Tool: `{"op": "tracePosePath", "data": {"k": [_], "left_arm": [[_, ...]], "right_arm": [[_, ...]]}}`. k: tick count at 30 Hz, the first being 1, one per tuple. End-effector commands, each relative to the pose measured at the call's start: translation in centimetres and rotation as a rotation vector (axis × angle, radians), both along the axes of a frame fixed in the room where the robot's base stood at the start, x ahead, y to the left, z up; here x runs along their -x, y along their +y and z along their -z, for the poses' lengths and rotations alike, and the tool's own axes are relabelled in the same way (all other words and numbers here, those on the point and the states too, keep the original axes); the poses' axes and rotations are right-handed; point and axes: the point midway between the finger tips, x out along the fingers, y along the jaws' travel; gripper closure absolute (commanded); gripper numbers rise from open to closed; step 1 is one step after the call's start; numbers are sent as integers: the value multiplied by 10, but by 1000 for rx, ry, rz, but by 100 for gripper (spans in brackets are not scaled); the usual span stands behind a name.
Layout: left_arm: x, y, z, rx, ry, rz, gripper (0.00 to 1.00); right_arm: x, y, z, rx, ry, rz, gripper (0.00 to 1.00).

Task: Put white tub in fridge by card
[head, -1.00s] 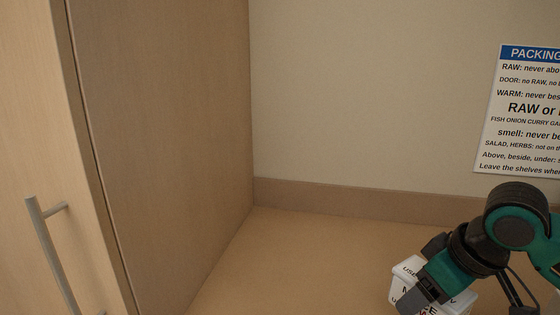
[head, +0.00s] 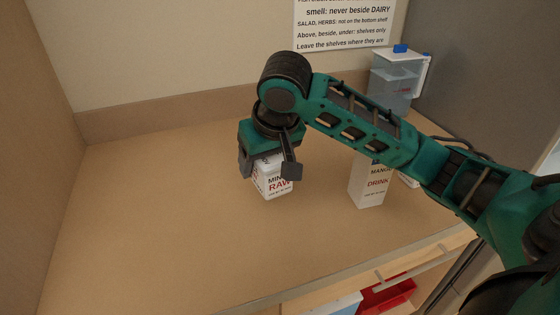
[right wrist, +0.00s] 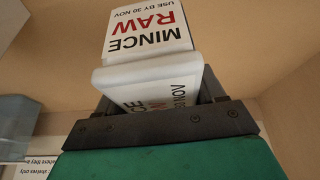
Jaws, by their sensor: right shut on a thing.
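A white tub (head: 272,183) marked MINCE RAW is in my right gripper (head: 268,166) above the middle of the counter. The gripper is shut on it, with a finger at either side. In the right wrist view the tub (right wrist: 150,45) shows its lid and its labelled side, reading USE BY 30 NOV. I cannot tell whether its base touches the counter. The printed card (head: 345,25) is on the back wall, its upper part cut off; its lines name dairy, salad and shelves. No fridge interior shows. My left gripper is not in view.
A white MANGO DRINK carton (head: 370,185) stands right of the tub, partly behind my arm. A red tray (head: 388,297) shows below the counter's front edge. The counter's left is clear.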

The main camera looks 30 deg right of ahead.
Motion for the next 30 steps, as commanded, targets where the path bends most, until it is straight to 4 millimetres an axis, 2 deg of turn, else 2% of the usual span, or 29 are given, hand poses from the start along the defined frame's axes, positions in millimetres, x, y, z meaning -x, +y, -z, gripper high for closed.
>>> {"op": "tracePosePath", "data": {"k": [1, 3, 7, 10, 14, 17, 30], "left_arm": [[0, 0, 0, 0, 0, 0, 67], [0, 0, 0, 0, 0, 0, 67], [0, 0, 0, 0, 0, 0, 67], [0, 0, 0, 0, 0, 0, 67], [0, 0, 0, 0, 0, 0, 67], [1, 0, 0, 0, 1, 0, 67], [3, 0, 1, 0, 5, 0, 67]], "right_arm": [[-11, -17, -18, -1, -10, 32, 76], [-21, -39, -39, -3, -9, 66, 76], [-32, -73, -76, -2, -9, 114, 76], [-34, -92, -97, -2, -7, 135, 76], [-35, -104, -108, -1, -4, 147, 76], [-34, -107, -97, 1, 2, 150, 76], [-34, -107, 15, 2, 2, 149, 76]]}}
